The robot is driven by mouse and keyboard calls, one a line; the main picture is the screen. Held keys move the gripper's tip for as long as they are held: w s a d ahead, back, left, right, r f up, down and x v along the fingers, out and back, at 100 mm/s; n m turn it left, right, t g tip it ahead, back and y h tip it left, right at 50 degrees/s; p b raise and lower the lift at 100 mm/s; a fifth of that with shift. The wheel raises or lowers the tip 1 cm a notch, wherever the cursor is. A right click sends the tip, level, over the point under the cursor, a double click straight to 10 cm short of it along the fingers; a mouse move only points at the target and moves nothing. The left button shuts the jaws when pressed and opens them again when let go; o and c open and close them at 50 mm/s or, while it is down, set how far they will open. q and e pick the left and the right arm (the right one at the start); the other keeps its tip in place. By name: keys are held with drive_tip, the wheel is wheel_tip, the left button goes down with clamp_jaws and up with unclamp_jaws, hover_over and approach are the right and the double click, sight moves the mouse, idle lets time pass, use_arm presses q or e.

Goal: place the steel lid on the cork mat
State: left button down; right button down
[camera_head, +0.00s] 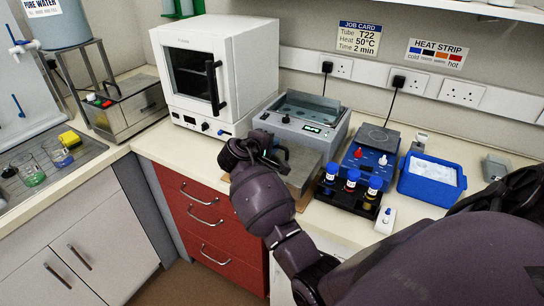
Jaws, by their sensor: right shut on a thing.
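The steel lid (301,163) is a flat grey plate in front of the water bath. My right gripper (275,152) is shut on it at its left side, with a dark handle between the fingers and the plate. The fingertips are small and partly hidden by my wrist. The cork mat (304,202) shows as a tan edge on the worktop beneath and in front of the lid. The lid covers most of it, and I cannot tell whether the two touch. My left gripper is out of view.
The open water bath (329,128) stands behind the lid. A white oven (205,75) is at its left. A black rack (348,194) with blue-capped tubes, a blue hotplate (368,158) and a blue ice tub (432,187) stand close on the right.

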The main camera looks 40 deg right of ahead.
sight(272, 157)
drive_tip(key=shift+f, duration=2.1)
drive_tip(key=shift+f, duration=0.1)
drive_tip(key=c, duration=1.2)
unclamp_jaws()
drive_tip(key=shift+s+a, duration=0.1)
drive_tip(key=shift+a, duration=0.05)
drive_tip(key=b+v, duration=0.1)
drive_tip(key=v, duration=1)
drive_tip(key=shift+a+r, duration=0.3)
drive_tip(key=shift+a, duration=0.05)
